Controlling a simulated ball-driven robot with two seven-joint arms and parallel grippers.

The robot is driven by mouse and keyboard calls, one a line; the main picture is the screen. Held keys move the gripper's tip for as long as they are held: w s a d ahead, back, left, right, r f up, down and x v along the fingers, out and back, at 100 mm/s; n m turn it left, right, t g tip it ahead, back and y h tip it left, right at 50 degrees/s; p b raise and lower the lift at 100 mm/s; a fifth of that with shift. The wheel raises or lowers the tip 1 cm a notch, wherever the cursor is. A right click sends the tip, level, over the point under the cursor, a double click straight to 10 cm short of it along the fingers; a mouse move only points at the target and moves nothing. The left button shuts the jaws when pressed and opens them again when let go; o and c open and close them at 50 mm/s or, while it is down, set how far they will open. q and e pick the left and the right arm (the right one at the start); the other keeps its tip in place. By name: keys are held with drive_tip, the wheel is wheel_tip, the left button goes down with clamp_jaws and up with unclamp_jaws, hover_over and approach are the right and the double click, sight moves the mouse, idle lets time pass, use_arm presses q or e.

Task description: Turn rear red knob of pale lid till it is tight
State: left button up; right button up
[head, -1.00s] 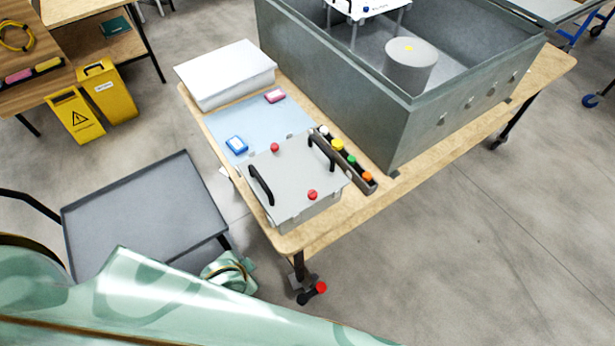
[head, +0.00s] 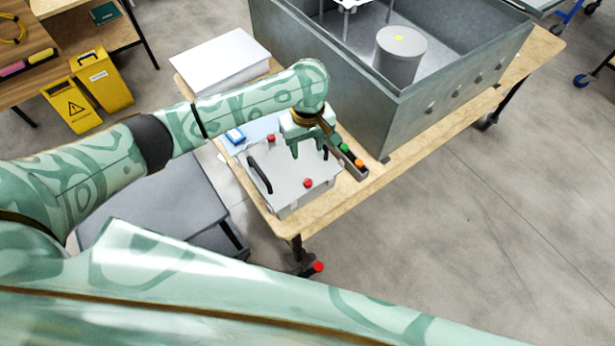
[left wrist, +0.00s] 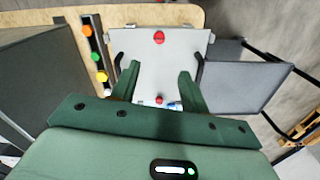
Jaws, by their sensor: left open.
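The pale lid (head: 288,184) sits on the box at the table's near corner, with two dark handles. It also shows in the left wrist view (left wrist: 158,68). The rear red knob (head: 271,138) is at the lid's far edge; in the left wrist view it shows low between the fingers (left wrist: 159,100). The front red knob (head: 308,183) is near the lid's front corner and shows at the top of the left wrist view (left wrist: 158,37). My left gripper (head: 309,152) is open and empty, above the lid, apart from both knobs. My right gripper is out of view.
A dark holder with coloured caps (head: 352,160) stands right of the lid, partly hidden by my gripper. A large grey metal tank (head: 345,110) stands behind it. A white stack (head: 220,62) and a blue item (head: 235,136) lie left. A grey cart (head: 165,210) is beside the table.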

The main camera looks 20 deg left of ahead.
sight(308, 181)
use_arm(q)
wheel_tip(308, 181, down, 16)
drive_tip(key=b, duration=0.6)
drive_tip(key=shift+d+r+b, duration=0.1)
drive_tip(key=shift+r+b, duration=0.15)
drive_tip(key=shift+b, duration=0.15)
drive_tip(key=shift+c, duration=0.4)
drive_tip(key=shift+r, duration=0.1)
clamp_jaws()
